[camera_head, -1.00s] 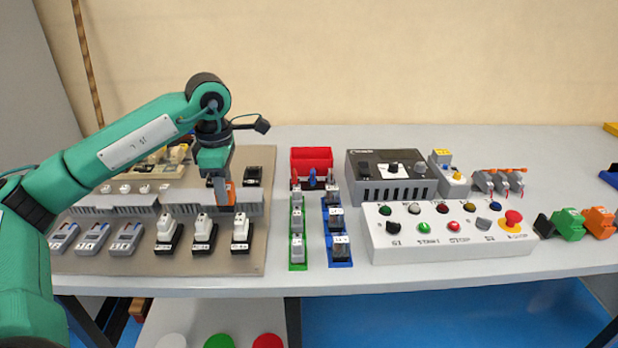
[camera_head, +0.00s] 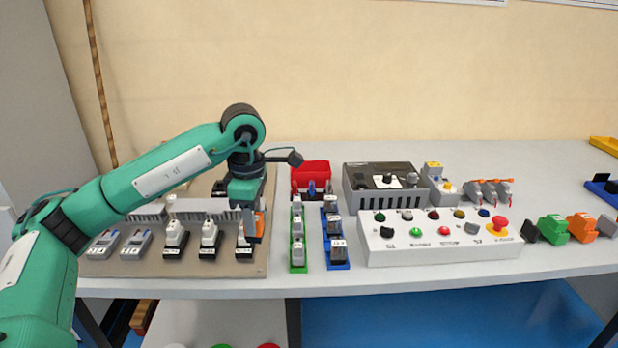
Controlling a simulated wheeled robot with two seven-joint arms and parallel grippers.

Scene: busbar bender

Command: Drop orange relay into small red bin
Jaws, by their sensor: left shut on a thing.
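The orange relay (camera_head: 260,224) is in my left gripper (camera_head: 252,228), near the right edge of the beige panel. The gripper points down and is shut on the relay. The gripper hides part of the relay, and I cannot tell how far it is above the panel. The small red bin (camera_head: 311,174) stands at the back of the table, to the right of and behind the gripper. Its front is partly hidden by small parts. My right gripper is not in view.
Green (camera_head: 298,250) and blue (camera_head: 336,247) rails with modules stand right of the beige panel (camera_head: 190,268). A white button box (camera_head: 440,240) and dark control box (camera_head: 385,186) lie further right. White-and-black relays (camera_head: 209,240) line the panel near the gripper.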

